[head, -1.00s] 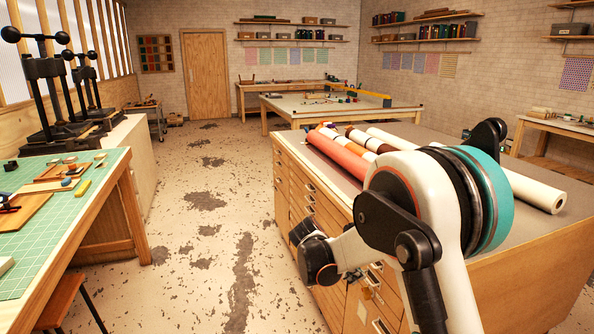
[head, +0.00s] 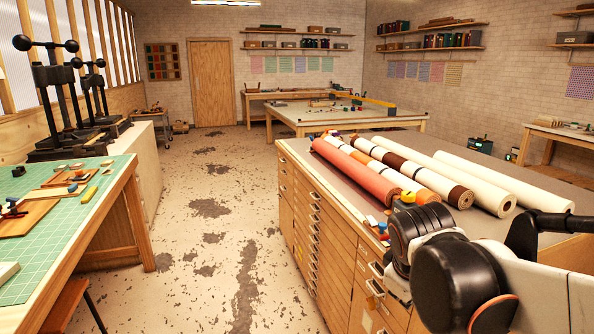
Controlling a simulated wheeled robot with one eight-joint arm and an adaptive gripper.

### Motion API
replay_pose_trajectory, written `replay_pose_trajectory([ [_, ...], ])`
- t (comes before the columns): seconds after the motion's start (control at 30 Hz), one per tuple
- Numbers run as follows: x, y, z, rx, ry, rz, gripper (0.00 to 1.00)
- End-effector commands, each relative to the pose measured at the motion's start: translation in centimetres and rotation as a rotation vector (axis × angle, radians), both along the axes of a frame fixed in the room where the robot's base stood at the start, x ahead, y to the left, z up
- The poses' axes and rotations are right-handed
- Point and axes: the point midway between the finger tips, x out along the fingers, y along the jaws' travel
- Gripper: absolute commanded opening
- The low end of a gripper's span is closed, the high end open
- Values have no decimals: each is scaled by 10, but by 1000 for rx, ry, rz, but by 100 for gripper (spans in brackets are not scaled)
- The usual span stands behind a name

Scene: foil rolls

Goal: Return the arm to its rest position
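My arm comes in from the lower right, with a big black joint (head: 462,280) and a white link (head: 550,290). Its dark far end (head: 412,230) is in front of the near corner of the wooden drawer cabinet (head: 335,235). I cannot make out the fingers of my gripper or anything held in them. Several rolls lie side by side on the cabinet top: a red-orange roll (head: 355,168), banded white, orange and brown rolls (head: 425,172), and plain white rolls (head: 515,183). The near end of the red roll is close behind my arm's end.
A workbench with a green cutting mat (head: 110,205) stands on the left, with black presses (head: 65,100) behind it. The stained floor aisle (head: 225,220) between bench and cabinet is clear. A large table (head: 345,115) stands farther back.

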Motion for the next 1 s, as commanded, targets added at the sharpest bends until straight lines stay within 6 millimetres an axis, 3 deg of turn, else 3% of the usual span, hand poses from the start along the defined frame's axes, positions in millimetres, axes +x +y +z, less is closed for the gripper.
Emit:
replay_pose_trajectory([
  [0.03, -15, -1, 2, 41, -22, -42, 0],
  [0.2, -56, 1, 4, 189, -94, -191, 0],
  [0.5, -113, 9, -5, 432, -193, -429, 0],
  [0.7, -127, 11, -9, 506, -221, -501, 0],
  [1.0, -128, 12, -10, 512, -222, -508, 0],
])
